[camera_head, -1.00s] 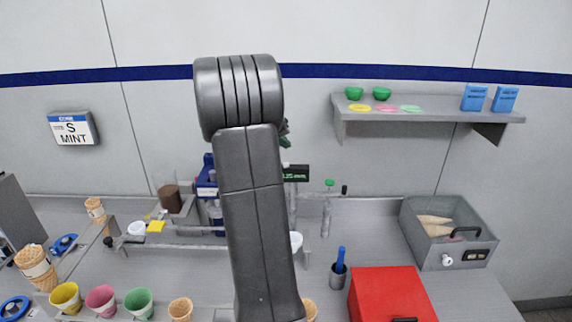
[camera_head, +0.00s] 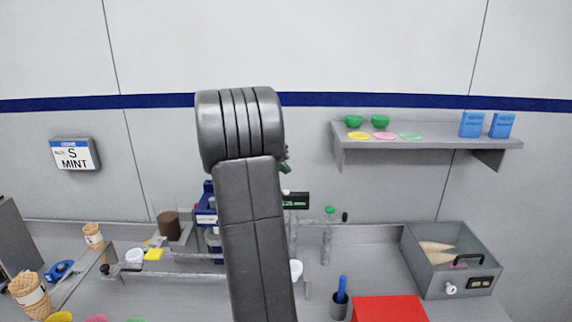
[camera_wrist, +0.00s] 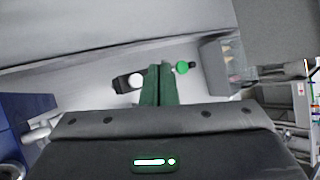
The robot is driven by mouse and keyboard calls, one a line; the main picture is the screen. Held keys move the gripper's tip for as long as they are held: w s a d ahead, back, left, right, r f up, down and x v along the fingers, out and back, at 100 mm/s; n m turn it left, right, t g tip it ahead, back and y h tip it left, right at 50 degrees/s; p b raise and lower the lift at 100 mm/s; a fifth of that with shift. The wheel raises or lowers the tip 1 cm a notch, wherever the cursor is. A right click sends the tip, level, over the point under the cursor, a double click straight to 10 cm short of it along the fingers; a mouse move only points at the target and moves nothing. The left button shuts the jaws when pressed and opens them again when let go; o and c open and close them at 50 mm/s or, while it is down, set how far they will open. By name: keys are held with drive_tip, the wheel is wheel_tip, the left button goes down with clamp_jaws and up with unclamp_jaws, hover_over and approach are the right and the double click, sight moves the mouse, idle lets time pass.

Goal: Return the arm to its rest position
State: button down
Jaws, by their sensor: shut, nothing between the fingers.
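My arm rises upright through the middle of the head view and bends over at its top. It hides the bench behind it. My gripper (camera_wrist: 159,85) shows in the wrist view as two green fingers side by side, closed together with nothing between them. In the head view only a small green bit shows behind the arm's right edge. The fingers point out over the grey bench, close in the picture to a green round cap (camera_wrist: 182,67) and a white round thing (camera_wrist: 135,80).
A red box (camera_head: 390,309) stands front right, with a grey bin (camera_head: 445,285) holding cones behind it. A wall shelf (camera_head: 430,143) carries green bowls and blue boxes. A blue-and-grey device (camera_head: 206,217) and a rail stand behind my arm. Wrapped cones (camera_head: 32,295) stand at left.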

drive_tip(key=shift+f, duration=0.45)
drive_tip(key=shift+r, duration=2.7)
drive_tip(key=shift+s, duration=0.1)
